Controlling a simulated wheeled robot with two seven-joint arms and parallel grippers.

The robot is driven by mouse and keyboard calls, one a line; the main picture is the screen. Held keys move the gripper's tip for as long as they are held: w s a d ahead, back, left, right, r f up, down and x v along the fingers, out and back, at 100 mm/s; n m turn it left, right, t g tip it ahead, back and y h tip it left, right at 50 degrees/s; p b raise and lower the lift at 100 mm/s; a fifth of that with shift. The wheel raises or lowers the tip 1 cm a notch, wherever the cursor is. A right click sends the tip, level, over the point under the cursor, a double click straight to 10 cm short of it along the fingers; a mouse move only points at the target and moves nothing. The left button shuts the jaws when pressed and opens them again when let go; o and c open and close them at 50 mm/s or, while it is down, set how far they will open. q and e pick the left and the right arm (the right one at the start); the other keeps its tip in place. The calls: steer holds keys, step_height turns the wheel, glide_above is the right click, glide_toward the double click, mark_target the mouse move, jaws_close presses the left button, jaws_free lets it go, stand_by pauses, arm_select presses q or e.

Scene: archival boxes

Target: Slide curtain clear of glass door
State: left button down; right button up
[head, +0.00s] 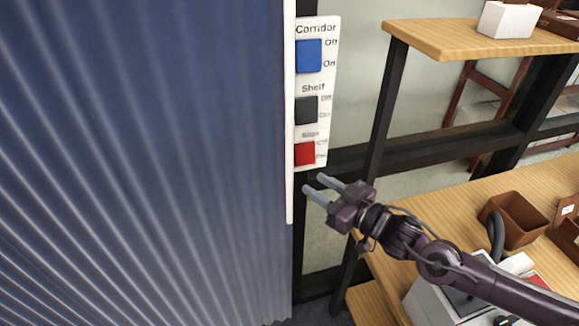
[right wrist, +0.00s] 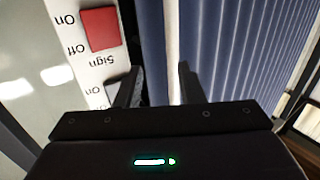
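A blue pleated curtain (head: 140,160) fills the left half of the head view and also shows in the right wrist view (right wrist: 240,50). A white vertical strip (head: 289,120) runs along its right edge. My right gripper (head: 315,188) is open, its two fingers apart and pointing left toward the strip. In the right wrist view the fingers (right wrist: 158,85) stand apart, with the curtain's pale edge seen between and beyond them. I cannot tell whether they touch it. The glass door is not clearly identifiable. My left gripper is out of view.
A white switch panel (head: 316,90) marked Corridor, Shelf and Sign, with blue, dark and red switches, is just right of the curtain edge. Wooden shelves (head: 470,38) on dark posts stand at the right. A brown box (head: 516,222) and a grey device lie on the lower shelf.

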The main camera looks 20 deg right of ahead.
mark_target(290, 169)
steer(key=shift+n+y, duration=0.3)
steer(key=shift+y, duration=0.3)
steer(key=w+a, duration=0.1)
steer(key=w, duration=0.1)
steer(key=w+a+r+p, duration=0.1)
steer(key=w+a, duration=0.1)
steer(key=w+a+p, duration=0.1)
steer(key=a, duration=0.1)
steer(key=shift+w+a+r, duration=0.2)
steer(key=shift+w+r, duration=0.1)
steer(key=shift+w, duration=0.1)
jaws_close()
